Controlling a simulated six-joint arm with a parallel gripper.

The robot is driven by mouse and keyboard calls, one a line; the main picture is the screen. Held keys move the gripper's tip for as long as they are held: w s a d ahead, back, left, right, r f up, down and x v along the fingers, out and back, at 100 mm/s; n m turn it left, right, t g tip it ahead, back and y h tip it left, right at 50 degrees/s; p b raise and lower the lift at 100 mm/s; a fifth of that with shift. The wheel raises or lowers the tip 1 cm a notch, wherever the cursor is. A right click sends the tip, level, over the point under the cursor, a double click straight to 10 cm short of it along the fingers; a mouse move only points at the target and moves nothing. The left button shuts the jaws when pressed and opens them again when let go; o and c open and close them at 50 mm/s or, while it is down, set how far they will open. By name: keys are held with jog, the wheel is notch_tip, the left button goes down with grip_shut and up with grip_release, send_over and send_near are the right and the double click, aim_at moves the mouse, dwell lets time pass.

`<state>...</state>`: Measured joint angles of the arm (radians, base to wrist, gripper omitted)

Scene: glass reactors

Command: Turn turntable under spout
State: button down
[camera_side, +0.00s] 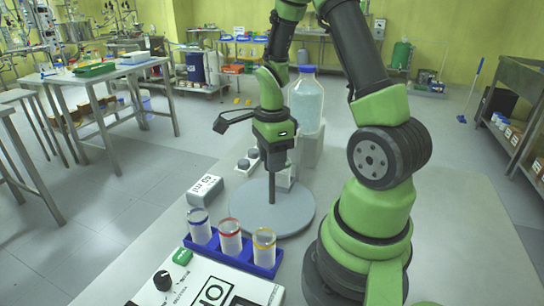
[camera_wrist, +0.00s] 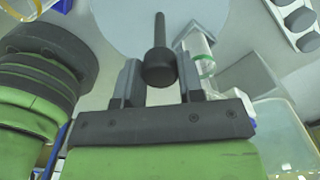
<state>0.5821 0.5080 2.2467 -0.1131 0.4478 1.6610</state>
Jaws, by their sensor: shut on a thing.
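The turntable (camera_side: 245,212) is a flat grey disc on the bench, with a dark upright peg (camera_side: 272,190) on it. My gripper (camera_side: 273,168) points down over the disc and is shut on the peg. In the wrist view the peg's round dark head (camera_wrist: 160,68) is between the two fingers, and the pale disc (camera_wrist: 115,22) lies beyond. A clear vial with a green band (camera_wrist: 205,68) is beside the peg; in the side view it is mostly hidden behind my gripper. A large clear bottle with a blue cap (camera_side: 306,100) stands behind on a pale stand (camera_side: 311,150). I cannot make out the spout.
A blue rack (camera_side: 265,268) in front of the disc holds vials with blue, red and yellow bands. A white labelled block (camera_side: 205,190) and a pale holder with dark round knobs (camera_side: 243,165) are left. A control panel (camera_side: 190,285) is at front.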

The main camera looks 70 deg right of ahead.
dwell(0.5)
jog(key=c, duration=0.7)
grip_release()
jog(key=shift+c, duration=0.2)
notch_tip(320, 180, up, 10)
jog(key=s+a+r+n+t+y, duration=0.1)
jog(key=s+a+r+n+t, duration=0.2)
jog(key=a+n, duration=0.5)
jog(key=s+a+r+n+t+y, duration=0.1)
jog(key=s+a+r+n+t, duration=0.2)
jog(key=n, duration=1.2)
jog(key=a+r+t, duration=0.1)
jog(key=a+r, duration=0.2)
jog(key=a, duration=0.2)
jog(key=shift+a, duration=0.15)
